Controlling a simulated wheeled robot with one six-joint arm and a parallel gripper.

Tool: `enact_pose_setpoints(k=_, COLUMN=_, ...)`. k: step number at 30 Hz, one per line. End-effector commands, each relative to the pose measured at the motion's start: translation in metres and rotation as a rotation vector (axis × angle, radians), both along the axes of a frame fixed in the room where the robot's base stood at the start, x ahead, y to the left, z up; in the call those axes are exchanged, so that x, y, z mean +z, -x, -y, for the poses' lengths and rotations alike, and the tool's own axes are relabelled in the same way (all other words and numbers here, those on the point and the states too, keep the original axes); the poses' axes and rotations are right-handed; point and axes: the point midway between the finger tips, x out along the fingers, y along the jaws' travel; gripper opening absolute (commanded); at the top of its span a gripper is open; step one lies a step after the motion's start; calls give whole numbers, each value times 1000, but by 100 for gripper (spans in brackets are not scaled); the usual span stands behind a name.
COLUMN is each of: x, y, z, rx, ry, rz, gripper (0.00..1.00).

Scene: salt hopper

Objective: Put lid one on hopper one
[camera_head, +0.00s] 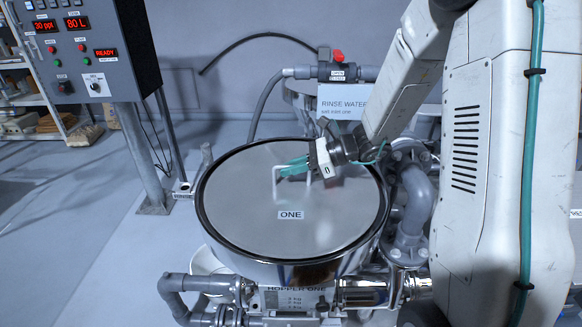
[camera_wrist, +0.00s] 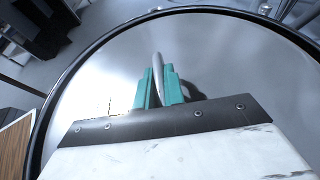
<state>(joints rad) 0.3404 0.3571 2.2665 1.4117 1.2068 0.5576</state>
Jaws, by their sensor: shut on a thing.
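Lid one (camera_head: 250,200) is a round, flat grey lid with a dark rim, a bar handle and a label reading ONE. It lies over the top of hopper one (camera_head: 300,272), a round steel vessel labelled HOPPER ONE at its base. From this angle I cannot tell whether the lid is fully seated. My gripper (camera_head: 290,168) has green fingers and is shut on the lid's handle (camera_head: 277,188). In the wrist view the handle (camera_wrist: 158,72) stands between the green fingers (camera_wrist: 159,88), and the lid (camera_wrist: 100,75) fills most of the picture.
A control panel (camera_head: 90,50) with red displays, one reading READY, stands at upper left. A rinse water pipe with a red-handled valve (camera_head: 337,68) is behind the hopper. Grey pipes (camera_head: 412,205) run close on the right. The floor at left (camera_head: 60,240) is clear.

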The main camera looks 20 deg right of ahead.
Motion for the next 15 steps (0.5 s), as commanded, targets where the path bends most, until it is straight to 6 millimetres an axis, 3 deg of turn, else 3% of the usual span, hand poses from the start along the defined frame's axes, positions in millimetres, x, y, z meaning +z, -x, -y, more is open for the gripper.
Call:
enact_pose_setpoints(k=12, x=-7, y=0, z=0, rx=-1, ry=-2, rz=0, gripper=0)
enact_pose_setpoints(k=13, x=-7, y=-1, z=0, rx=-1, ry=-2, rz=0, gripper=16)
enact_pose_setpoints(k=15, x=-7, y=0, z=0, rx=-1, ry=-1, rz=1, gripper=36)
